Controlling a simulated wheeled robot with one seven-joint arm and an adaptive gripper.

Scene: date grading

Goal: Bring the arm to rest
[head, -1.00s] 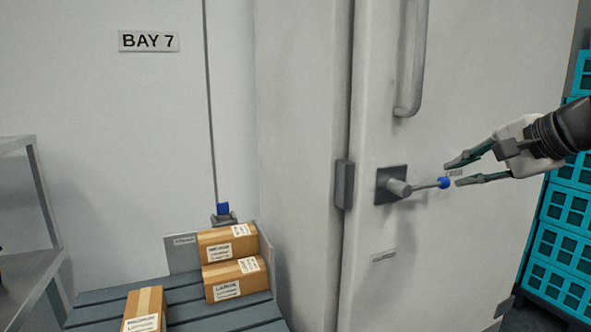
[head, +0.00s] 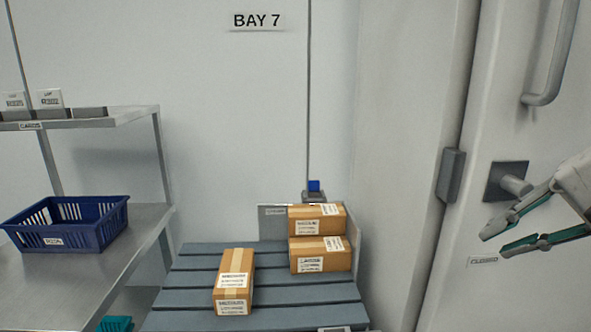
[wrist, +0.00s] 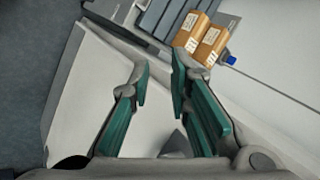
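My gripper (head: 493,238) is at the right of the head view, in front of the pale door (head: 460,290). Its two green-padded fingers are apart with nothing between them. The wrist view also shows the open, empty fingers (wrist: 160,85). The vertical door handle (head: 560,60) is higher up, at the top right.
Several taped cartons, one of them in front (head: 234,280), lie on a slatted grey platform (head: 275,290). A blue basket (head: 75,222) stands on a metal shelf (head: 140,225) at left. Open space lies between platform and gripper.

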